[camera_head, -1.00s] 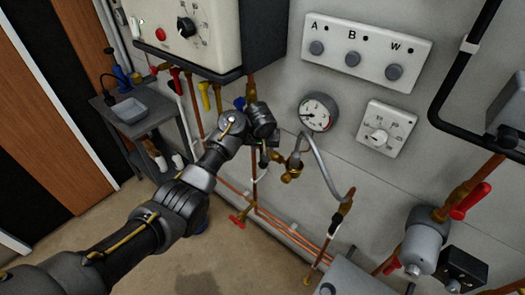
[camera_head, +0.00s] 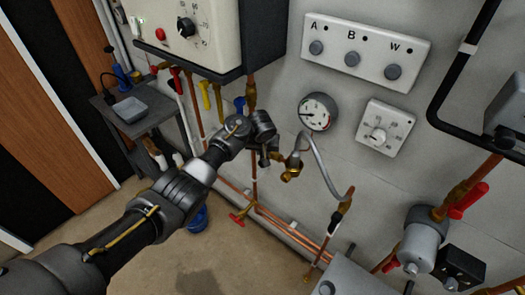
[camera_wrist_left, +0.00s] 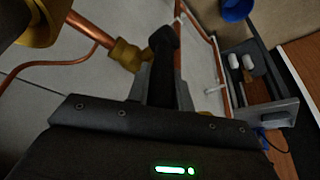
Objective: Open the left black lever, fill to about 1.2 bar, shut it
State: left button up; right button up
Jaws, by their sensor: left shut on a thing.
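The black lever (camera_wrist_left: 163,62) stands between the fingers of my left gripper (camera_wrist_left: 165,85) in the left wrist view, beside a brass fitting (camera_wrist_left: 127,54) on a copper pipe. In the head view my left gripper (camera_head: 266,152) is shut at the brass valve at the left end of the grey filling hose (camera_head: 322,162). It hides the lever there. The round pressure gauge (camera_head: 318,112) is on the wall just above; its needle is too small to read exactly. My right gripper is not in view.
The white boiler (camera_head: 215,30) hangs above, with coloured valve handles beneath. A control panel (camera_head: 366,50) and a dial plate (camera_head: 385,128) are on the wall to the right. A grey cart (camera_head: 140,125) stands at left, and a blue container (camera_head: 197,218) is on the floor.

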pick_arm(q)
grip_shut()
jog(key=shift+w+a+f+n+g+h+b, duration=0.15)
jog(key=shift+w+a+g+h+b, duration=0.2)
jog(key=shift+g+h, duration=0.4)
jog(key=shift+w+a+f+n+g+h+b, duration=0.15)
jog(key=shift+w+a+g+h, duration=0.15)
jog(key=shift+a+g+h, duration=0.4)
jog(key=shift+d, duration=0.15)
jog(key=o, duration=0.9)
grip_release()
